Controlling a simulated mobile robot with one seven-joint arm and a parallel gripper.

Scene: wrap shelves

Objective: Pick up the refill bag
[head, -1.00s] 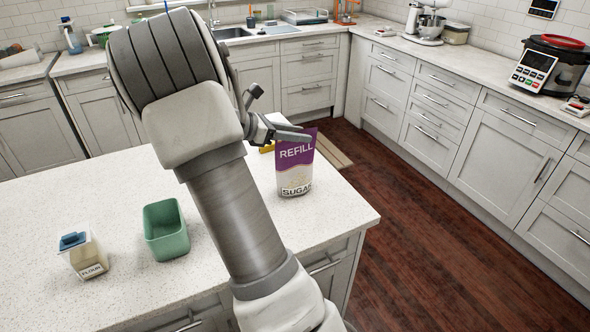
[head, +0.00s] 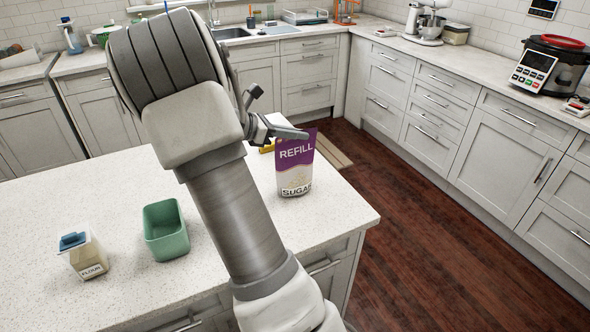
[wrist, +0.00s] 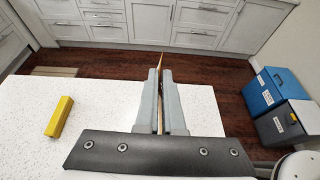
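The refill bag (head: 295,172) is a purple and cream pouch marked REFILL and SUGAR. It stands upright on the white speckled counter (head: 120,215) near its right corner. My gripper (head: 303,135) is at the top of the bag in the head view, with a finger across its upper edge. In the wrist view my gripper's (wrist: 161,75) two grey fingers are close together, with the bag's thin top edge (wrist: 161,62) between them. The bag's lower part is hidden in the wrist view.
A green open container (head: 166,245) and a flour jar with a blue lid (head: 84,256) stand on the counter to the left. A yellow block (wrist: 59,116) lies near the bag. Blue and grey bins (wrist: 264,92) stand on the floor.

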